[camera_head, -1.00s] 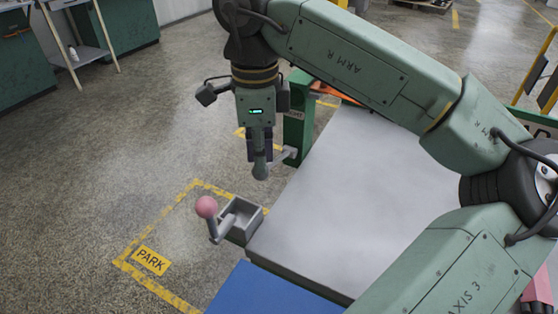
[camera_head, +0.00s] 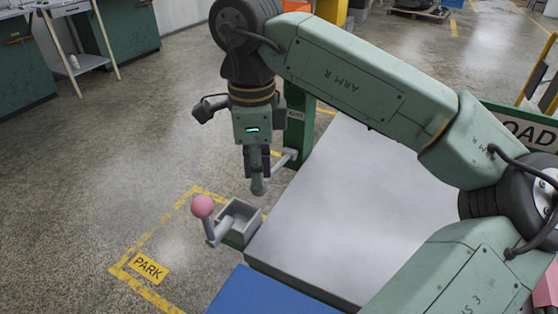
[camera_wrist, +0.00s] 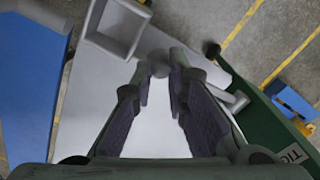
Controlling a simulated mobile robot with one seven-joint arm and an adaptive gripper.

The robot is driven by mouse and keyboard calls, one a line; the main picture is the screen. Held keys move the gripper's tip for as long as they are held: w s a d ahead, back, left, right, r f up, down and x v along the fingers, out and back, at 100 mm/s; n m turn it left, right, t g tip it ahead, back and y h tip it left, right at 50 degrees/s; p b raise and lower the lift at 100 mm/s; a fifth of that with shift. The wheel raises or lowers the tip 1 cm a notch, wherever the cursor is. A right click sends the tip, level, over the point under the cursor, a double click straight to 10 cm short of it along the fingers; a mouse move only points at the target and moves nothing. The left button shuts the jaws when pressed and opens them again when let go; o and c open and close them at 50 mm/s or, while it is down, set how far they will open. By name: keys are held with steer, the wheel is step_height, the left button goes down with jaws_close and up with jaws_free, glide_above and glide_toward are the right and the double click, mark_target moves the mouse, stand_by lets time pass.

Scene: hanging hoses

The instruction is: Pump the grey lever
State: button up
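The grey lever (camera_head: 278,163) sticks out from the side of a dark green post (camera_head: 299,125) and slopes down to the left, ending in a round grey knob (camera_head: 258,187). My gripper (camera_head: 257,174) points straight down, with its fingertips at that knob. In the wrist view, the knob (camera_wrist: 160,61) sits between the two dark fingers, which are close around it and partly hide it. The lever's arm (camera_wrist: 236,101) runs off to the right behind the right finger.
A lever with a pink ball (camera_head: 203,207) stands beside an open grey box (camera_head: 241,220), left of and below my gripper. A wide pale grey surface (camera_head: 325,215) lies to the right, with a blue block (camera_head: 257,293) in front.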

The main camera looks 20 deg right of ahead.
steer(key=shift+f+b, duration=1)
steer(key=shift+f, duration=0.15)
steer(key=shift+w+d+r+p, duration=0.1)
steer(key=shift+d+r+p, duration=0.05)
steer(key=shift+r+p, duration=2.45)
steer(key=shift+r+b, duration=0.3)
steer(key=shift+b, duration=0.15)
steer(key=shift+r, duration=0.15)
steer(key=r+p, duration=0.1)
steer(key=d+r+p, duration=0.1)
steer(key=w+r+p, duration=0.1)
steer(key=r, duration=0.1)
steer(key=shift+w+d, duration=0.1)
steer(key=shift+d, duration=0.2)
steer(key=shift+f, duration=0.2)
